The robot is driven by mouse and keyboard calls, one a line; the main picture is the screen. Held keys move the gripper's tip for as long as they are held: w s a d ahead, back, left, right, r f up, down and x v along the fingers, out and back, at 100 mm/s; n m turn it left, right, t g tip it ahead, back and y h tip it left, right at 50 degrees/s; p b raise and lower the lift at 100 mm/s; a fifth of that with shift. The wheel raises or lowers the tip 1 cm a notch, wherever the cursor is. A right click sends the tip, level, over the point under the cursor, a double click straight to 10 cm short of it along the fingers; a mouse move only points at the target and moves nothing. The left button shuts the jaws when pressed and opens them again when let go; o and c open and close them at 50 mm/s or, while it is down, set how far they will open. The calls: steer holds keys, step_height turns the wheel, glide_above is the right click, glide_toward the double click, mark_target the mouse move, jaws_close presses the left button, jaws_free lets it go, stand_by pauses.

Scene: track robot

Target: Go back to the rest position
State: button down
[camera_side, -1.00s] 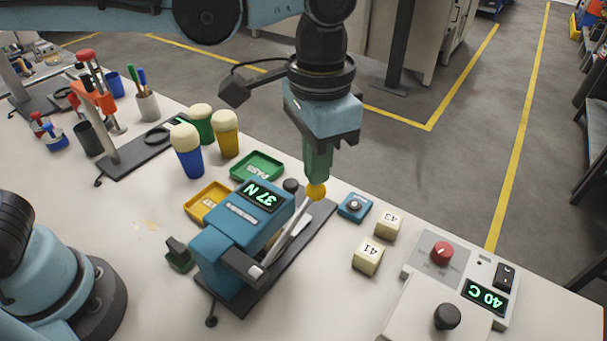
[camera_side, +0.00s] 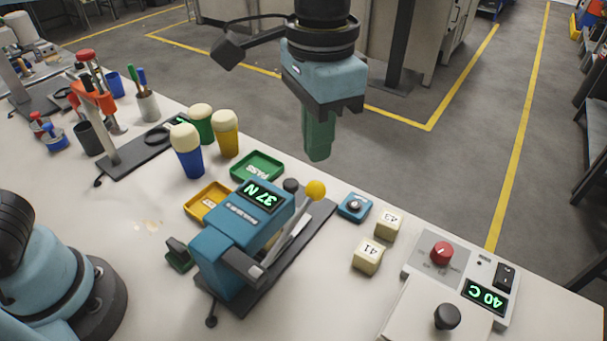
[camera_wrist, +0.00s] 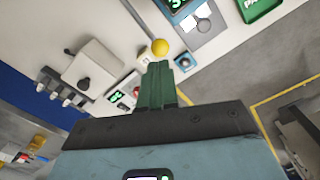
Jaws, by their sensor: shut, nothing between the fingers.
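My gripper (camera_side: 319,150) has green fingers pressed together with nothing between them. It hangs above the far edge of the bench in the side view, clear of everything. In the wrist view the shut fingers (camera_wrist: 160,75) point toward the yellow ball knob (camera_wrist: 160,47). The same yellow knob (camera_side: 315,190) tops a lever on the blue test device (camera_side: 222,243), whose display reads 37 N. A gap shows between the fingers and the knob in the side view.
Number blocks 43 (camera_side: 389,223) and 41 (camera_side: 368,257) and a control box (camera_side: 440,253) reading 40 C lie to the right. The air around my gripper is free.

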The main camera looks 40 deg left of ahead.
steer(key=s+a+f+n+t, duration=0.1)
steer(key=a+f+n+t, duration=0.2)
steer(key=a, duration=0.8)
steer(key=s+a+f+n+t, duration=0.1)
steer(key=a+f+n+t, duration=0.2)
steer(key=a, duration=0.9)
step_height(320, 180, down, 2)
steer(key=shift+s+a+f+t, duration=0.2)
steer(key=shift+a+t, duration=0.05)
steer(key=shift+t, duration=0.35)
steer(key=c, duration=1.8)
jaws_free()
steer(key=shift+c, duration=0.2)
